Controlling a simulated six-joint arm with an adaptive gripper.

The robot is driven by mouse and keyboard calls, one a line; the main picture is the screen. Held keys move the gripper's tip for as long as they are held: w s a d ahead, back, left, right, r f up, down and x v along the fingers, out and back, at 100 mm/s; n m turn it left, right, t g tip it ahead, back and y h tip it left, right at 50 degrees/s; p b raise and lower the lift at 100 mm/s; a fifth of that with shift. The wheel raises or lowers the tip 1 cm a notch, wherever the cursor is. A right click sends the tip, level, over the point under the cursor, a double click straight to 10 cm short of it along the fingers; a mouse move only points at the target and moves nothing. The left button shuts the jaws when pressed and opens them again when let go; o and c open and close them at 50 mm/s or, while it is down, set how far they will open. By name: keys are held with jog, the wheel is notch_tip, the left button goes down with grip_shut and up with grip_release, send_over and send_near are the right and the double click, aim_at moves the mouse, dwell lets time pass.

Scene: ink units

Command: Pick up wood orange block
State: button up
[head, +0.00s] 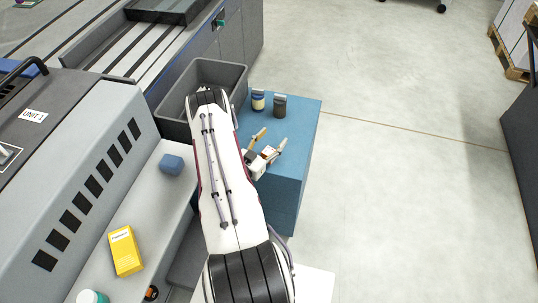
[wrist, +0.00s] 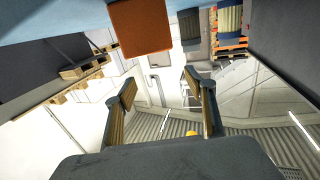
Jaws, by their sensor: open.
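The orange block (wrist: 140,26) shows at the top of the wrist view, resting on a blue surface in that inverted-looking picture. It does not show in the head view, where my arm may hide it. My gripper (head: 270,142) is open and empty over the blue cabinet (head: 300,130) in the head view. In the wrist view my gripper (wrist: 160,86) has its two fingers spread, and the block lies apart from them, beyond the fingertips and slightly left.
Two small jars, one with a cream label (head: 258,101) and one dark (head: 280,105), stand at the cabinet's back. A grey bin (head: 232,78) is beside them. A blue block (head: 171,165) and yellow box (head: 125,252) sit on the pale ledge at left.

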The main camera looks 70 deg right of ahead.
aim_at(266, 156)
jog(key=shift+n+t+h, duration=0.4)
jog(key=shift+n+t, duration=0.3)
jog(key=shift+t, duration=0.2)
jog(key=a+f, duration=0.2)
jog(key=w+a+f, duration=0.1)
jog(key=a+f, duration=0.2)
jog(key=a, duration=0.1)
jog(key=shift+w+a+f, duration=0.2)
jog(key=shift+w+f, duration=0.1)
jog(key=shift+f, duration=0.1)
jog(key=shift+d, duration=0.15)
jog(key=shift+s+d, duration=0.25)
jog(key=shift+d, duration=0.9)
jog(key=shift+s+d, duration=0.25)
jog(key=shift+d, duration=0.9)
jog(key=c, duration=1.3)
